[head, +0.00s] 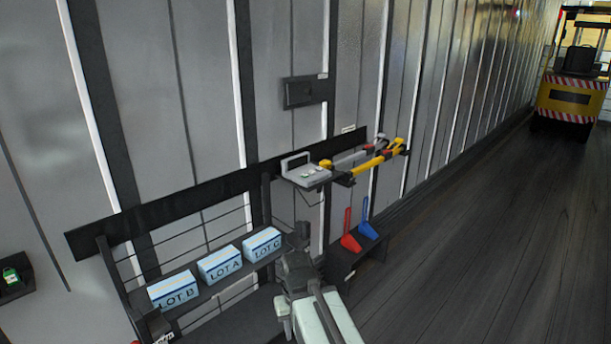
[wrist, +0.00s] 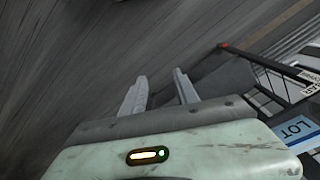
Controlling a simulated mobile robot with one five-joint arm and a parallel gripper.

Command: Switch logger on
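No thing in view is plainly labelled as the logger. A small green and white device (head: 10,275) sits in a dark holder at the far left edge in the head view; I cannot tell whether it is the logger or read any switch on it. My gripper (head: 298,238) is in front of the rack, right of the LOT C box and far from that device. In the wrist view my gripper (wrist: 160,88) has its two fingers apart with nothing between them.
Boxes LOT B (head: 173,291), LOT A (head: 220,264) and LOT C (head: 262,244) stand on a wall rack. A grey handled unit (head: 306,175), yellow-handled tool (head: 378,162), red scoop (head: 349,242) and blue scoop (head: 366,228) are nearby. A forklift (head: 572,95) stands far right; floor between is clear.

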